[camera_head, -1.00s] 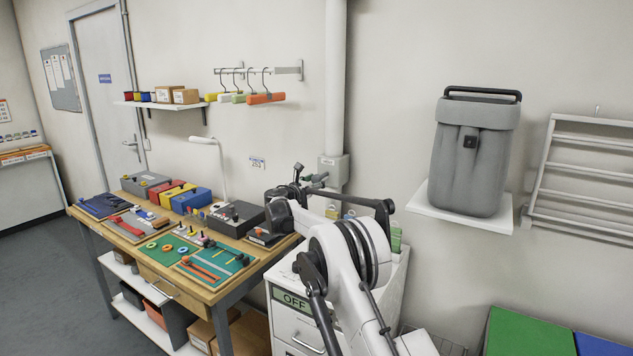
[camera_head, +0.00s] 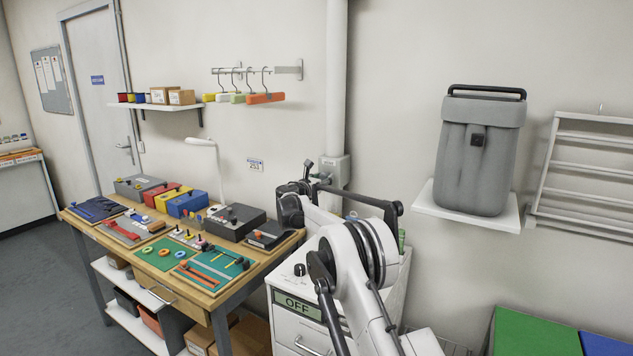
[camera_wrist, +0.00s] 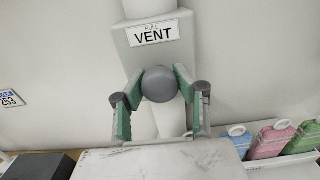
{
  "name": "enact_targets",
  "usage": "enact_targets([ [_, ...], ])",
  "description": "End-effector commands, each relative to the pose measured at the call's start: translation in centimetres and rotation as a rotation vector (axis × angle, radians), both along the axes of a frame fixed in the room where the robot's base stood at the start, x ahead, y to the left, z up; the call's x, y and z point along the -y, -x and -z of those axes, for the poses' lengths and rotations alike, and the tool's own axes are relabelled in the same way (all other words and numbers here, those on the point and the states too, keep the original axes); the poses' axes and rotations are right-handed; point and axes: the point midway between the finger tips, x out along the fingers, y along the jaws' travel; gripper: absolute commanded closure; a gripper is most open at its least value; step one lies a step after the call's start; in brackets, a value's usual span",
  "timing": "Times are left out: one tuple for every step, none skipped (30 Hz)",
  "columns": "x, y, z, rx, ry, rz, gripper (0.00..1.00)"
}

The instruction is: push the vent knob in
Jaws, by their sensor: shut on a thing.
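The vent knob (camera_wrist: 159,86) is a round grey knob in the wrist view, in front of a grey box (camera_wrist: 132,56) labelled "PULL VENT". My gripper (camera_wrist: 163,74) is shut on the knob, with one green-padded finger on each side of it. How far the knob stands out from the box cannot be told from this angle. In the head view the box (camera_head: 337,172) sits low on the white wall pipe, and my gripper (camera_head: 318,176) is up against it. The knob is hidden there behind my gripper.
A white cabinet (camera_head: 289,324) with an "OFF" display and a black dial stands below my arm. Several coloured jugs (camera_wrist: 270,142) stand at the right in the wrist view. The workbench (camera_head: 206,300) with tools and boxes is to the left.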

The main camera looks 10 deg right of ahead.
Motion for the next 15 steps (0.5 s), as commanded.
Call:
enact_targets([
  [-0.15, -0.10, -0.20, 0.001, 0.001, -0.005, 1.00],
  [-0.16, -0.11, -0.22, 0.001, 0.001, -0.005, 1.00],
  [-0.15, -0.10, -0.23, 0.001, 0.001, -0.005, 1.00],
  [-0.15, -0.10, -0.24, 0.000, 0.001, -0.005, 1.00],
  [-0.15, -0.10, -0.25, 0.000, 0.001, -0.005, 0.70],
  [-0.15, -0.09, -0.25, 0.000, 0.001, -0.005, 0.65],
  [-0.15, -0.09, -0.24, 0.000, 0.001, -0.005, 0.60],
  [-0.15, -0.09, -0.23, 0.000, 0.001, -0.005, 0.56],
  [-0.15, -0.08, -0.22, 0.000, 0.001, -0.004, 0.51],
  [-0.15, -0.08, -0.22, 0.001, 0.001, -0.004, 0.48],
  [-0.15, -0.08, -0.21, 0.001, 0.001, -0.004, 0.48],
  [-0.16, -0.08, -0.21, 0.001, 0.001, -0.004, 0.48],
  [-0.16, -0.08, -0.20, 0.001, 0.001, -0.004, 0.48],
  [-0.17, -0.07, -0.20, 0.001, 0.001, -0.004, 0.48],
  [-0.17, -0.07, -0.19, 0.001, 0.001, -0.004, 0.48],
])
